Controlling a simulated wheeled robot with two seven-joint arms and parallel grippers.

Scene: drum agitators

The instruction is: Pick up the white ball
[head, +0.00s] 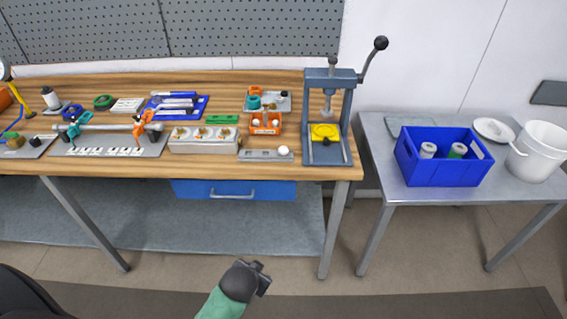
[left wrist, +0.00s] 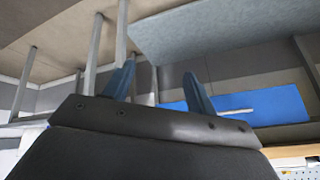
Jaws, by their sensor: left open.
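A small white ball (head: 283,150) sits at the right end of a flat grey plate (head: 257,156) near the front edge of the wooden workbench. My left gripper (head: 258,277) is in front of the bench, below and apart from the ball, in the lower middle of the head view. In the left wrist view its two fingers (left wrist: 158,80) stand apart with nothing between them. The ball is not seen in the left wrist view. My right gripper is not in view.
A blue drawer (head: 233,190) hangs under the bench (head: 200,169). A grey press (head: 329,110) with a lever stands right of the ball. An orange rack (head: 265,129) is behind it, and a grey block with sockets (head: 204,145) is to its left. A blue crate (head: 440,178) stands on the side table.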

